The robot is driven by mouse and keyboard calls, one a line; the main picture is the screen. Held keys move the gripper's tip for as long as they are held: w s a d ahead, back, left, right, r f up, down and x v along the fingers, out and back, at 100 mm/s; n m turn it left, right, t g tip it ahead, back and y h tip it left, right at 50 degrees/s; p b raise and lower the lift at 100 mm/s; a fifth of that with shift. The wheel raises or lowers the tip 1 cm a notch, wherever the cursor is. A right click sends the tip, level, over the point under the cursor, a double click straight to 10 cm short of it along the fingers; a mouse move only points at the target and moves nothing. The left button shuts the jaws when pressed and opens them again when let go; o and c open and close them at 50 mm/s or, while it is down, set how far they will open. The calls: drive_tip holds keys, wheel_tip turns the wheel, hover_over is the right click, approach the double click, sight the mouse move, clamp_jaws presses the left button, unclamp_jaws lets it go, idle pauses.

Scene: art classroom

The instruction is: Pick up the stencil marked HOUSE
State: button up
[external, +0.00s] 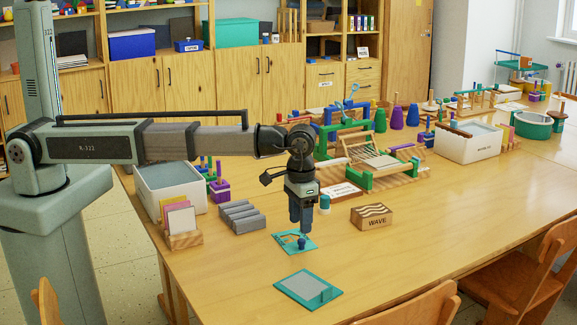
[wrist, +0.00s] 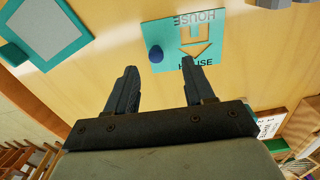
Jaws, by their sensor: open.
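The stencil marked HOUSE (wrist: 165,30) is a flat teal plate with a house-shaped cutout, dark HOUSE lettering and a round dark blue knob (wrist: 155,54). In the external view the stencil (external: 288,237) lies flat on the table, with its knob (external: 302,243) standing up from it. My gripper (external: 301,230) points down just above the stencil and near the knob. In the wrist view my gripper (wrist: 160,72) has its two fingers apart with nothing between them. The knob shows beyond the fingertips, roughly in line with the gap.
A teal-framed grey plate (external: 300,285) lies nearer the table's front edge. A wooden WAVE block (external: 372,219) is to the right, a grey ribbed block (external: 242,217) to the left. Looms and bins crowd the back. The table (external: 430,240) is clear at right.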

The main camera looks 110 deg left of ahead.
sight(302, 240)
drive_tip(key=f, duration=0.5)
drive_tip(key=shift+w+d, duration=0.2)
clamp_jaws()
idle(0.3)
